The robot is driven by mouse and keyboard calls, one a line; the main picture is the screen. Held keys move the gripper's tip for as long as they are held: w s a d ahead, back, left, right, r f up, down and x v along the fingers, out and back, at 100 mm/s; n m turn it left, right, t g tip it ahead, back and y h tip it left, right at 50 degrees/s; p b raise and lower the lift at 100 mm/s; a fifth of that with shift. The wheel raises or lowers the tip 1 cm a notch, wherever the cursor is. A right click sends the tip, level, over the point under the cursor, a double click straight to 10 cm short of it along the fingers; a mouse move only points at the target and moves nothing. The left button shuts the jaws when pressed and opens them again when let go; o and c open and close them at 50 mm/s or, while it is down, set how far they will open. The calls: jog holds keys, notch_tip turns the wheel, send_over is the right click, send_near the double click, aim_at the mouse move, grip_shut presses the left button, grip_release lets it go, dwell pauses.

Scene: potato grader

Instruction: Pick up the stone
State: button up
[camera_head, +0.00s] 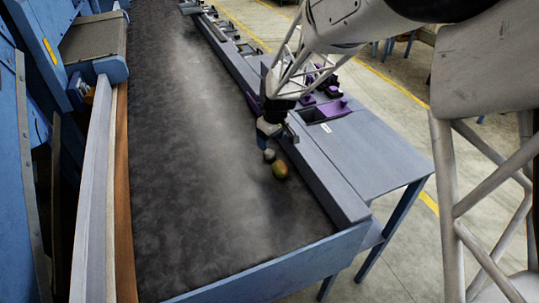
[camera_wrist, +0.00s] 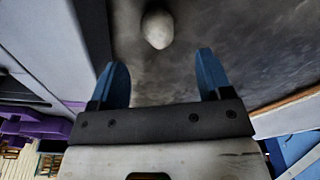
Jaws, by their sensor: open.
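The stone (camera_head: 269,155) is a small pale grey lump on the dark conveyor belt (camera_head: 190,190), near the belt's right side wall. It also shows as a rounded whitish lump at the top centre of the wrist view (camera_wrist: 157,29). My gripper (camera_head: 277,138) is low over the belt, just behind the stone in the head view. In the wrist view my gripper (camera_wrist: 160,60) has its two blue fingers apart, with nothing between them. The stone lies beyond the fingertips, roughly in line with the gap.
A brown-yellow potato (camera_head: 280,170) lies right beside the stone, on the near side. A grey side wall (camera_head: 318,180) and a grey side table (camera_head: 370,150) with purple parts (camera_head: 328,108) stand to the right. The belt to the left is clear.

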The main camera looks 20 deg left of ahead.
aim_at(270, 151)
jog(key=shift+a+f, duration=0.1)
jog(key=shift+f, duration=0.7)
jog(key=shift+w+a+f, duration=0.1)
jog(key=shift+f, duration=1.2)
jog(key=shift+w+a+f, duration=0.1)
jog(key=shift+f, duration=1.2)
jog(key=c, duration=1)
jog(key=shift+r, duration=0.15)
jog(key=shift+r, duration=4.9)
